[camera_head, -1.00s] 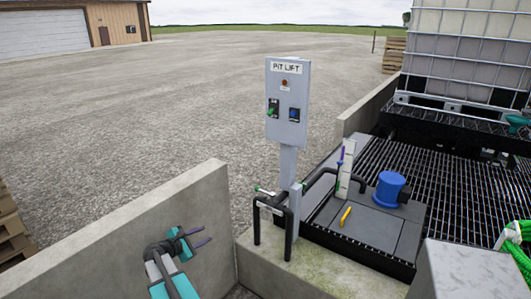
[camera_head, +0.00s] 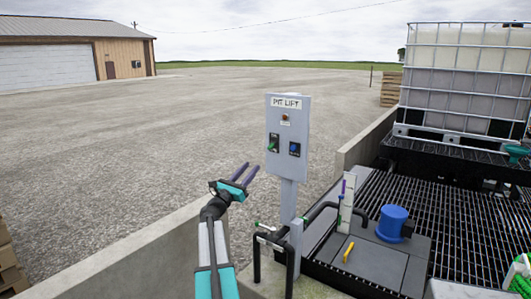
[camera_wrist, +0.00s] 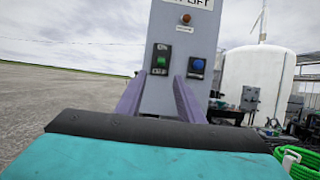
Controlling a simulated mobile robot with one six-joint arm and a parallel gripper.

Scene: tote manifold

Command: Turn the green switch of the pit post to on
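The pit post is a grey panel (camera_head: 285,170) labelled PIT LIFT on a grey column. The green switch (camera_head: 273,144) sits on its left side, on a dark plate; it also shows in the wrist view (camera_wrist: 160,62), between and beyond my fingers. A blue switch (camera_head: 294,149) is to its right, and an orange lamp (camera_head: 284,117) is above. My gripper (camera_head: 247,174) is open and empty, to the left of the panel and a little below the green switch in the head view. Its two purple fingers (camera_wrist: 161,100) point at the panel. I see no contact with the switch.
Low concrete walls (camera_head: 145,258) run at the left and behind the post. Black pipes (camera_head: 270,236), a blue motor-like cylinder (camera_head: 391,222) and a yellow handle (camera_head: 348,252) are near the post's foot. A caged tank (camera_head: 455,90) stands at right. Gravel at left is open.

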